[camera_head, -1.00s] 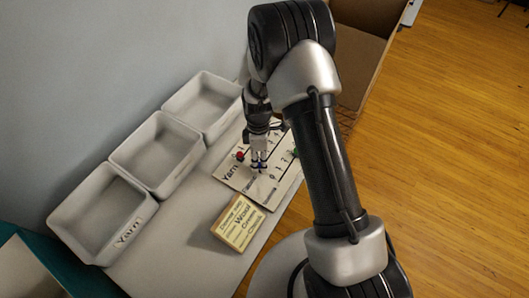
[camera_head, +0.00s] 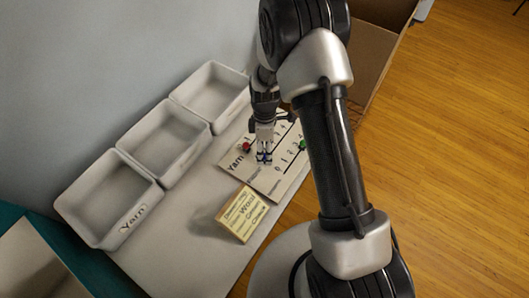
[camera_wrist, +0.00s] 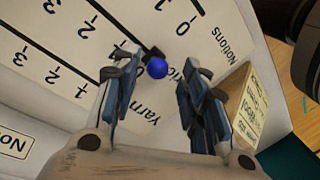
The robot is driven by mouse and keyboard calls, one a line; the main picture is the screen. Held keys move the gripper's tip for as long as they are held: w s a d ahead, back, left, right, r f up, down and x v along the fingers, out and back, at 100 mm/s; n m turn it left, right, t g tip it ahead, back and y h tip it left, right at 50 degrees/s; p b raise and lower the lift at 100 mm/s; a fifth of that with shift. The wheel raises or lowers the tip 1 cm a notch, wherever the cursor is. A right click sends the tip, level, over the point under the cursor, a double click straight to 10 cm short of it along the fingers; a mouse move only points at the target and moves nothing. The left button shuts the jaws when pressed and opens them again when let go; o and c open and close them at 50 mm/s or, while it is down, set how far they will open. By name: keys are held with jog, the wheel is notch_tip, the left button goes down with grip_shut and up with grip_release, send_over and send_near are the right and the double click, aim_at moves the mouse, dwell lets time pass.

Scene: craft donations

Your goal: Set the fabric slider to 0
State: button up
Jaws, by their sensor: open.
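The pale slider board (camera_head: 262,184) lies on the table and carries the printed words Yarn and Notions. In the wrist view the blue knob (camera_wrist: 157,67) sits beside a partly hidden label ending in "ric", near the low end of the middle track. My gripper (camera_wrist: 155,72) is open, with one fingertip on each side of the blue knob. I cannot tell if either finger touches it.
White bins (camera_head: 118,226) line the wall, the nearest labelled Yarn. A wooden block with a printed list (camera_head: 241,214) stands in front of the board. Cardboard boxes (camera_head: 378,45) are at the back right and front left. The table's front left is clear.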

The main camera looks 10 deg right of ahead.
notch_tip(320, 180, up, 11)
jog(key=w, duration=0.2)
jog(key=shift+d, duration=0.2)
jog(key=shift+f, duration=0.1)
jog(key=s+d+r+m+t, duration=0.1)
jog(key=s+r+m+t, duration=0.2)
jog(key=r, duration=0.6)
jog(key=s+d+r+m, duration=0.1)
jog(key=s+r+m, duration=0.35)
jog(key=r, duration=0.35)
jog(key=s+d+r+m+t, duration=0.1)
jog(key=s+r+m+t, duration=0.1)
jog(key=s, duration=0.6)
jog(key=s+d+r+m+t, duration=0.1)
jog(key=s+r+m, duration=0.4)
jog(key=s, duration=0.3)
jog(key=shift+d+m+t, duration=0.25)
jog(key=shift+m+t, duration=0.15)
jog(key=shift+m, duration=0.25)
jog(key=shift+d, duration=0.1)
dwell(0.4)
